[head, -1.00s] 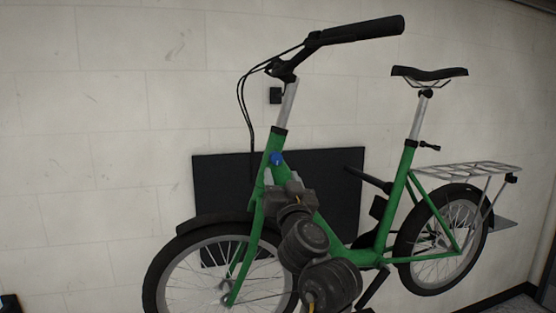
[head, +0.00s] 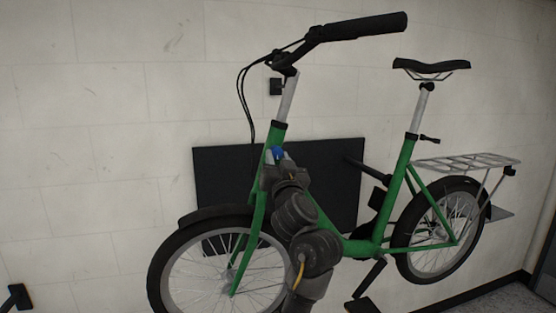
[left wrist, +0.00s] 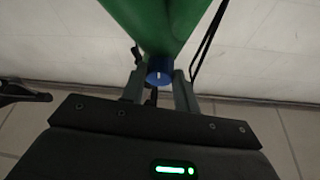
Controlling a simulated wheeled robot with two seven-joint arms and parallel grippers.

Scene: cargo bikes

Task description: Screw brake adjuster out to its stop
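The brake adjuster is taken to be the small blue knob (head: 278,153) on the front of the green bike frame, just below the head tube. It also shows in the left wrist view (left wrist: 160,72), with a pale mark on its face. My left gripper (head: 273,168) is at the knob from below. In the left wrist view its two grey fingers (left wrist: 160,80) stand one on each side of the knob, very close to it. I cannot tell whether they press on it.
The green bike (head: 345,245) stands before a pale block wall, with a black panel (head: 225,170) behind it. Black cables (head: 242,100) hang from the handlebar (head: 350,30) near the knob. A dark object (head: 17,297) is at the lower left. The left side is otherwise clear.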

